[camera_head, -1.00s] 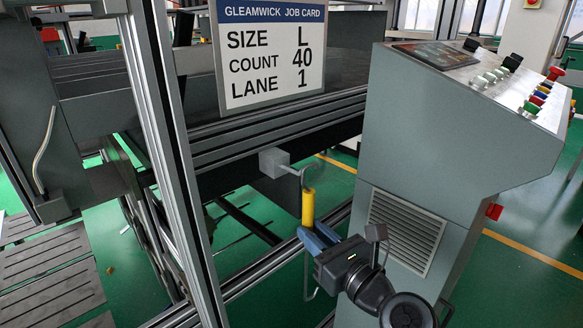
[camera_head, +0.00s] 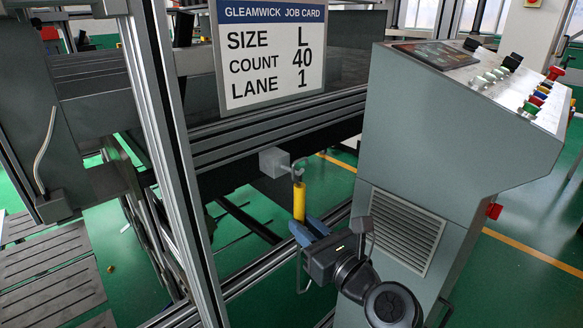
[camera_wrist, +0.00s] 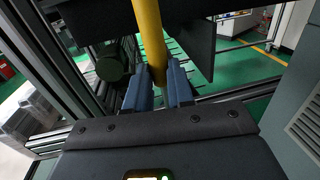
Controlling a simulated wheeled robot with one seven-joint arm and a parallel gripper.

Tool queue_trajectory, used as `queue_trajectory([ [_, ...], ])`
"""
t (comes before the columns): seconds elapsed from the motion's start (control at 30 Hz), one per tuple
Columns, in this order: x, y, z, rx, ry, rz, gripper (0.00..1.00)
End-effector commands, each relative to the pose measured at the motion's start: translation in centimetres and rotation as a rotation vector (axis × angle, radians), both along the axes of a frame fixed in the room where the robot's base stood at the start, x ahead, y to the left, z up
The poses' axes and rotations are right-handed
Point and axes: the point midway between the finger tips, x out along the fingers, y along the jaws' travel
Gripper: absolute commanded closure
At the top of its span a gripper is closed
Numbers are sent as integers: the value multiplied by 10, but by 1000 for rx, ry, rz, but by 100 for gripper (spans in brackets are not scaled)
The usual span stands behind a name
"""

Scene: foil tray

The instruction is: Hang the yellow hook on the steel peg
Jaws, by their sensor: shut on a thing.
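The yellow hook (camera_head: 299,202) stands roughly upright, a yellow sleeve with thin bent grey wire above and below it. My gripper (camera_head: 303,229) is shut on the lower part of the sleeve with its blue fingers. In the wrist view the yellow sleeve (camera_wrist: 149,38) stands between both fingers (camera_wrist: 158,88). The steel peg (camera_head: 289,168) sticks out to the right from a grey block on the machine frame. The hook's top wire is at the peg's end. I cannot tell whether it is over the peg or only in front of it; the wrist view does not show its top.
A grey control console (camera_head: 440,150) with buttons stands close on the right of my gripper. A job card (camera_head: 270,55) hangs above the block. A silver upright post (camera_head: 165,150) stands to the left. Open green floor shows behind the hook.

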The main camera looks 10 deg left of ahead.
Motion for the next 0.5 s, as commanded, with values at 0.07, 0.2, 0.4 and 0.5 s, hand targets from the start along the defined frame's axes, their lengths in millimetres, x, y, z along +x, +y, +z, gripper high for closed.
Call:
queue_trajectory([
  [0.07,1,2,1,1,-1,0,100],
  [0.2,3,4,1,1,-1,0,100],
  [0.4,6,8,0,0,0,0,100],
  [0.5,7,9,0,1,-1,0,100],
])
